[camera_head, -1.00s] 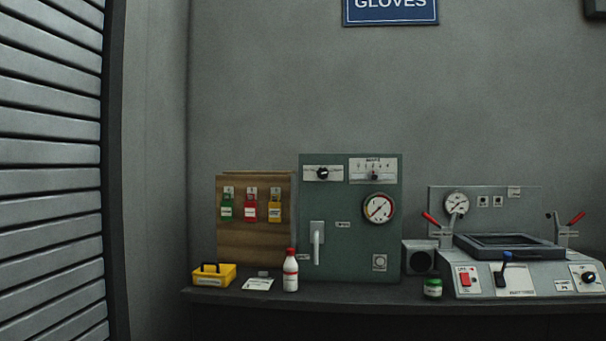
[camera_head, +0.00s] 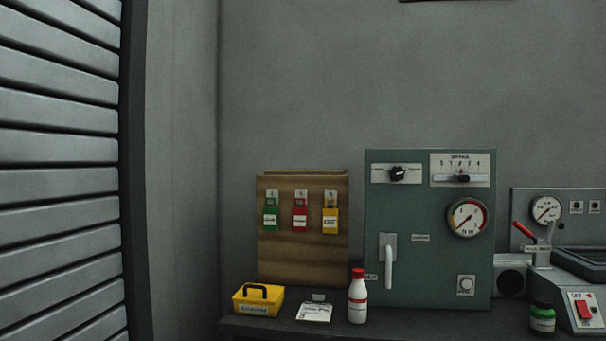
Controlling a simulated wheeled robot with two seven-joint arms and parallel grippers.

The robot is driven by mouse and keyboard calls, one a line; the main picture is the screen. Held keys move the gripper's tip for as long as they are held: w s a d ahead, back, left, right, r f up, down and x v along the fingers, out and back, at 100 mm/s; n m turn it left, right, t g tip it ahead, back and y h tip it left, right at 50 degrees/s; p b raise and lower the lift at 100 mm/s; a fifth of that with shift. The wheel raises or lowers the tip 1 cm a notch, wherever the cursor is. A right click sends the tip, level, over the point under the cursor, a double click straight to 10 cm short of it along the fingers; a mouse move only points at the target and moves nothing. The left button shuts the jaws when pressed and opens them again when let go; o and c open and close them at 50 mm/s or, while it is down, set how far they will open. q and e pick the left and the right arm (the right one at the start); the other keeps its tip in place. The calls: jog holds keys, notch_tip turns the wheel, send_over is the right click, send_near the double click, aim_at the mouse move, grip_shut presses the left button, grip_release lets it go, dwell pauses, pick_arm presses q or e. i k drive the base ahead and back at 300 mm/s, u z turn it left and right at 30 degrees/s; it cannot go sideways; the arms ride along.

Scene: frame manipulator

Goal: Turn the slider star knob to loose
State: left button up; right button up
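A green panel box (camera_head: 415,265) stands on the bench at right of centre. At its upper left is a black knob (camera_head: 398,174) on a white plate with small labels at both sides, too small to read. At its upper right is a white scale plate (camera_head: 446,162) with a small black slider knob (camera_head: 462,178) near the middle of its track. I cannot tell which black knob is the star knob, or which setting either is at. Neither of my grippers is in view.
The green box also has a round gauge (camera_head: 467,217) and a pale handle (camera_head: 389,262). A red-capped bottle (camera_head: 357,300) stands before its left edge. A slatted shutter (camera_head: 60,200) fills the left side.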

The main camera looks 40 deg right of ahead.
aim_at(396, 173)
jog(key=i, duration=1.25)
jog(key=z, duration=0.4)
